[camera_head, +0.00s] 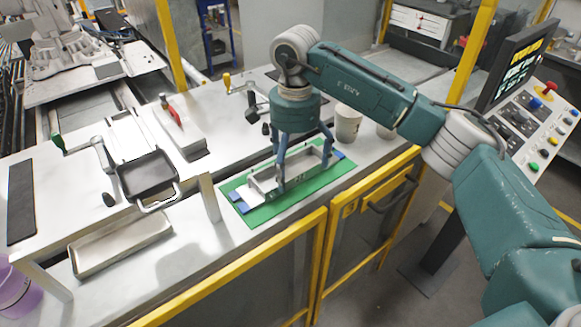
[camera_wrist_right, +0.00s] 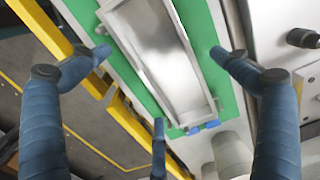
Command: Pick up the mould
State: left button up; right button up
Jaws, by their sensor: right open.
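The mould (camera_head: 262,184), a long light-grey metal trough, lies on a green mat (camera_head: 255,214) on the bench. In the wrist view the mould (camera_wrist_right: 165,60) runs between my fingers, and its hollow looks empty. My right gripper (camera_head: 302,172) points down over the mould, with fingers spread on both long sides. In the wrist view the open right gripper (camera_wrist_right: 160,78) has two fingers at the upper sides and one below. I cannot tell whether any finger touches the mould. My left gripper is not in view.
Cups (camera_head: 348,124) stand just behind the mat's right end. A second grey trough (camera_head: 122,242) lies at the left, near a dark tray (camera_head: 148,174) with a crank. A yellow-framed fence (camera_head: 318,232) runs along the bench front. A control panel (camera_head: 535,118) stands at right.

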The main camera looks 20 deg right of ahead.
jog(key=shift+f, duration=0.7)
jog(key=c, duration=2)
jog(key=shift+r, duration=0.1)
jog(key=shift+w+r, duration=0.1)
jog(key=shift+r, duration=0.2)
notch_tip(320, 180, up, 19)
jog(key=b, duration=0.1)
jog(key=shift+r, duration=0.15)
